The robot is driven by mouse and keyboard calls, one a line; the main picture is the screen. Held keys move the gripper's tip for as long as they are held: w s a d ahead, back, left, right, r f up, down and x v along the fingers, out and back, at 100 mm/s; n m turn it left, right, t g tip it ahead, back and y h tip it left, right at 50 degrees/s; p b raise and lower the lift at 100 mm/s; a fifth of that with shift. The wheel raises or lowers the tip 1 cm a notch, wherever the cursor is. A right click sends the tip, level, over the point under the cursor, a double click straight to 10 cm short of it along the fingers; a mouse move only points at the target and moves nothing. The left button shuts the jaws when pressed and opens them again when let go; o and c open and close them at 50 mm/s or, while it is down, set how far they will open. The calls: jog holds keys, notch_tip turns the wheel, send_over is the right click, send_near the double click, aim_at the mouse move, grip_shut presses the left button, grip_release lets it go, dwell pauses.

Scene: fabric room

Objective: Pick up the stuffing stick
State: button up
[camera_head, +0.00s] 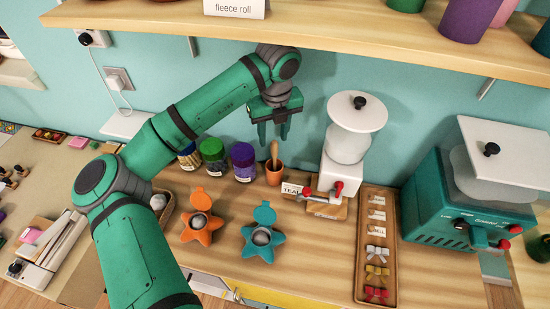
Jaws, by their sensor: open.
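A thin wooden stick (274,152), which looks like the stuffing stick, stands upright in a small terracotta pot (274,174) on the wooden counter. Its lower part is hidden inside the pot. My gripper (273,138) points down with its two fingers apart and empty. In the picture its fingertips are just above and around the top of the stick. I cannot tell whether they are level with it in depth or touch it.
Several lidded jars (243,162) stand left of the pot. A white-topped dispenser (347,145) stands to its right. Orange (201,233) and teal (261,248) star-shaped holders sit in front. A shelf (350,35) overhangs the back. A wooden tray (360,240) and teal machine (440,200) are at right.

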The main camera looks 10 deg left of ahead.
aim_at(275, 142)
jog(key=shift+w+f, duration=0.15)
jog(key=shift+f, duration=1.35)
jog(key=shift+w+f, duration=0.15)
jog(key=shift+f, duration=1.35)
grip_shut()
